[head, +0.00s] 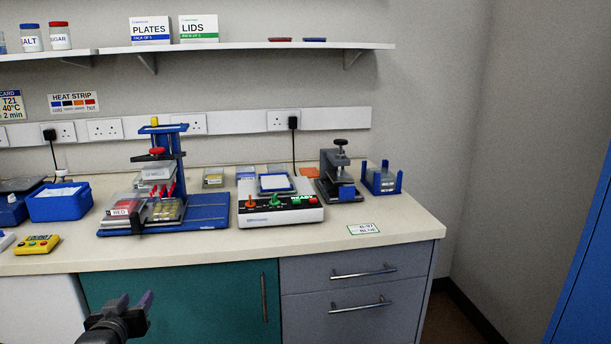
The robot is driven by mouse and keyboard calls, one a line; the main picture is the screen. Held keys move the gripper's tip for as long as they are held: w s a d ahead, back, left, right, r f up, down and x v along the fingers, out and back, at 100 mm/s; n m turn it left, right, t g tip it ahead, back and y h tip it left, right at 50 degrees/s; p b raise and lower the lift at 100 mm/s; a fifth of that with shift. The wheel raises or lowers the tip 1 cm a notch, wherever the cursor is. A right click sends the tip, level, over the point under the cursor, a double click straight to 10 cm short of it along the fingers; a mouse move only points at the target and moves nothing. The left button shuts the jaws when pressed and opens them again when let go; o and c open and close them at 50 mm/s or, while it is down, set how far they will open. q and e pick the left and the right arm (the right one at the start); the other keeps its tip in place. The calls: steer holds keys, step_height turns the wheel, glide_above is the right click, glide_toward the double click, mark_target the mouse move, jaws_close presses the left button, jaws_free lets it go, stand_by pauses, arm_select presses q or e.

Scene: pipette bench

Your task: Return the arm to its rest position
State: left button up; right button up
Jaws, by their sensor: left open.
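My left gripper (138,303) is at the lower left of the head view, in front of the teal cupboard door and below the bench edge. Its dark fingers are apart and nothing shows between them. It touches nothing that I can see. My right gripper is not in view.
The bench top (400,222) holds a blue pipetting stand (208,212), a white control device (283,216), a dark press (338,180), a blue holder (381,180), a blue bin (60,204) and a yellow timer (37,244). The bench's front right is mostly clear, apart from a label card (364,229).

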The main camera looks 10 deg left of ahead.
arm_select(q)
steer(key=s+d+f+m+g+h+p, duration=0.1)
steer(key=s+d+f+g+h+p, duration=0.2)
steer(key=d+f, duration=0.9)
steer(key=s+d+f+g+h+p, duration=0.1)
steer(key=s+d+f+g+h, duration=0.3)
steer(key=d+f, duration=0.7)
steer(key=s+d+f+m+g+h+p, duration=0.1)
steer(key=s+d+f+g+p, duration=0.1)
steer(key=s+d, duration=0.6)
steer(key=s+d+f+g+p, duration=0.2)
steer(key=s+d+f+g, duration=0.2)
steer(key=s+d, duration=0.5)
steer(key=s+f, duration=0.1)
steer(key=s, duration=0.3)
steer(key=shift+s+d+f+m+g+h+p, duration=0.2)
steer(key=shift+s+d+m+g+h+p, duration=0.1)
steer(key=shift+m+h+p, duration=0.1)
steer(key=shift+a, duration=0.1)
